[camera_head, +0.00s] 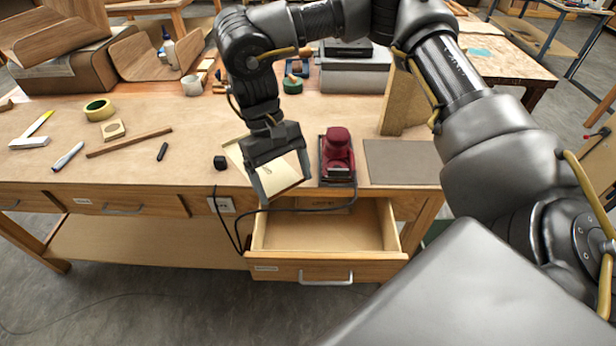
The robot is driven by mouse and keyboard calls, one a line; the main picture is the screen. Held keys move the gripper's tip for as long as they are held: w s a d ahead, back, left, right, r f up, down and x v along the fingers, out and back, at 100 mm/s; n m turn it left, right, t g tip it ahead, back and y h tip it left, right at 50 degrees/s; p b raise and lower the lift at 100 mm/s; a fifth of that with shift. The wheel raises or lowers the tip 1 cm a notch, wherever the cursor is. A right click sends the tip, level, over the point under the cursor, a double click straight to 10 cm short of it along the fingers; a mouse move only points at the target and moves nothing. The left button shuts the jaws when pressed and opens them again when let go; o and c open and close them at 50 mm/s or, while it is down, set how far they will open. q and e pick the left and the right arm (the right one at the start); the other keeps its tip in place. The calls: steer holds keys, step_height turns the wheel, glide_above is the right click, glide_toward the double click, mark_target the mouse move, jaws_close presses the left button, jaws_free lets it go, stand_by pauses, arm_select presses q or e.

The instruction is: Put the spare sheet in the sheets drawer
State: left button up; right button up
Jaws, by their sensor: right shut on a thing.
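My right gripper (283,182) is above the bench's front edge, just left of the open drawer's back end. It is shut on a thin pale sheet (283,177), which looks like the spare sheet and shows between the fingers. The gripper hides part of the sheet, and I cannot tell whether it touches the bench. The sheets drawer (300,274) is pulled out below the bench top, with a metal handle and a small label on its front. Its visible floor is bare; something flat and brownish shows at its shaded back. My left gripper is not in view.
A red sander (338,155) stands right of the gripper, its dark cable hanging across the drawer's back. A flat grey-brown sheet (403,162) lies farther right. A small black block (220,162) is left of the gripper. The bench (190,150) holds tape and wood pieces at left.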

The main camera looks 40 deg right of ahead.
mark_target(284, 191)
steer(key=f+n+h, duration=0.1)
steer(key=n, duration=0.2)
steer(key=shift+f, duration=0.15)
step_height(284, 191, down, 3)
steer(key=n+t+h, duration=0.1)
steer(key=n, duration=0.2)
steer(key=n+h, duration=0.1)
steer(key=n, duration=0.2)
steer(key=n+t+h+b, duration=0.1)
steer(key=n, duration=0.2)
steer(key=shift+a+n+t, duration=0.1)
steer(key=shift+n+t, duration=0.2)
steer(key=shift+n, duration=0.1)
steer(key=d+f+n+t+y+b, duration=0.1)
steer(key=d+n, duration=0.3)
steer(key=n, duration=0.7)
steer(key=w+d+f+n+t+y, duration=0.1)
steer(key=d+f+n+t+y, duration=0.1)
steer(key=n, duration=0.9)
steer(key=d+f+n+t+y+b, duration=0.1)
steer(key=d+f+n+y, duration=0.2)
steer(key=d+n, duration=0.4)
steer(key=n+y, duration=0.1)
steer(key=n, duration=0.3)
steer(key=shift+w+d+n+t+y+b, duration=0.3)
step_height(284, 191, down, 28)
steer(key=shift+r+p, duration=0.2)
steer(key=shift+p, duration=0.85)
steer(key=shift+c, duration=0.8)
